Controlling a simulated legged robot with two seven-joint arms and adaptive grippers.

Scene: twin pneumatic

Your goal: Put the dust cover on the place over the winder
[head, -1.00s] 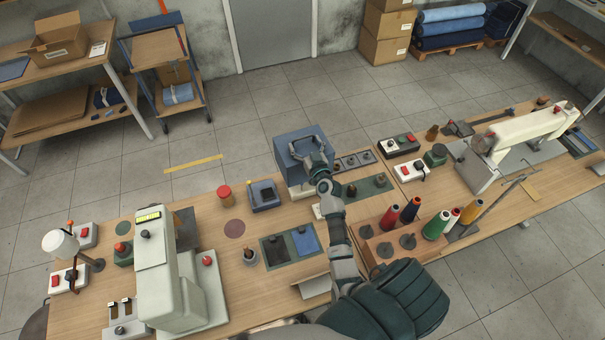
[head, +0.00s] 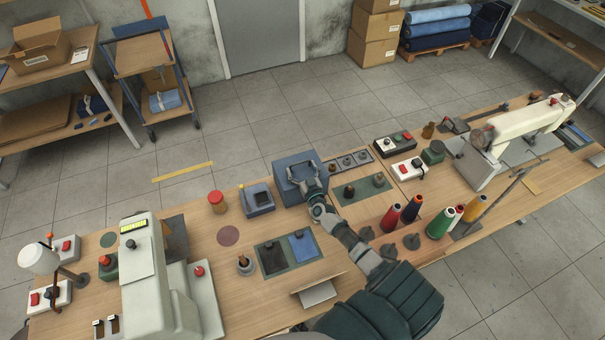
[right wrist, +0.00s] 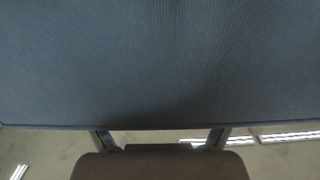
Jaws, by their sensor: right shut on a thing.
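The dust cover (head: 292,168) is a blue-grey box-like hood at the back edge of the table, in the middle of the head view. My right gripper (head: 304,187) is shut on its near side. The cover looks upright and low at the tabletop; I cannot tell whether it rests there. The winder does not show and any part under the cover is hidden. In the right wrist view the ribbed cloth of the cover (right wrist: 160,65) fills the upper part. My left gripper is not in view.
Left of the cover stand a small blue-grey box (head: 257,199) and a red-lidded jar (head: 217,202). Right of it lie a strip with dark knobs (head: 349,162) and a green mat (head: 351,198). Thread cones (head: 411,208) stand near the front right.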

